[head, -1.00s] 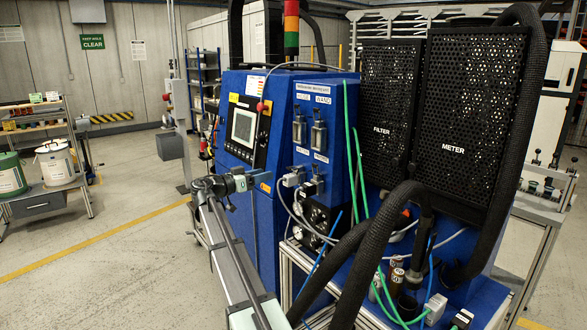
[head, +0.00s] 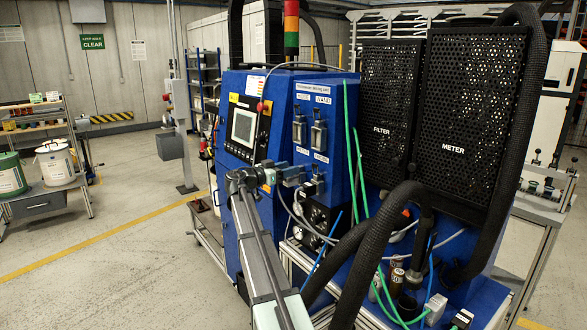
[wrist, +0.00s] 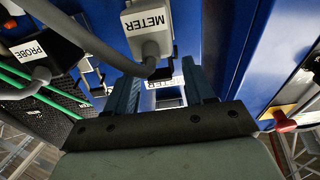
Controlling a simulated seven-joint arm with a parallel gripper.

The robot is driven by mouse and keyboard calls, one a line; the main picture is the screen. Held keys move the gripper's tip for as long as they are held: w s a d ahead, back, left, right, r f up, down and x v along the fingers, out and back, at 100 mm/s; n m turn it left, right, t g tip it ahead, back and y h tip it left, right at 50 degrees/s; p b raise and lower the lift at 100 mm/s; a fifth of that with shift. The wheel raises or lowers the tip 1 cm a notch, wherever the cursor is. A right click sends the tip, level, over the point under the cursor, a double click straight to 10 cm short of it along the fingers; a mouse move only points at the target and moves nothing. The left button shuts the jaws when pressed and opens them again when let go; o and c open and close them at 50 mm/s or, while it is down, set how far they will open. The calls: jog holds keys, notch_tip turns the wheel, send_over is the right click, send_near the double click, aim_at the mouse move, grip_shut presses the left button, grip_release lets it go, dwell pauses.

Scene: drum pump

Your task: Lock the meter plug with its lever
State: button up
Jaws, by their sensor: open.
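The grey meter plug (wrist: 150,38), labelled METER, sits on the blue panel at the top of the wrist view, its cable running left. A dark piece, possibly its lever (wrist: 162,73), shows at its lower end, but I cannot tell its position. My gripper (wrist: 160,78) is open, with its two blue-grey fingers just below the plug and spread to either side of that dark piece. I cannot tell whether they touch. In the head view my gripper (head: 296,175) is at the machine's connectors and hides the meter plug.
A red knob (wrist: 285,124) is at the right of the wrist view. Green hoses (head: 360,175) and thick black hoses (head: 365,240) hang to the right.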

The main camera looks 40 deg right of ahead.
jog(key=shift+d, duration=1.5)
jog(key=shift+c, duration=0.2)
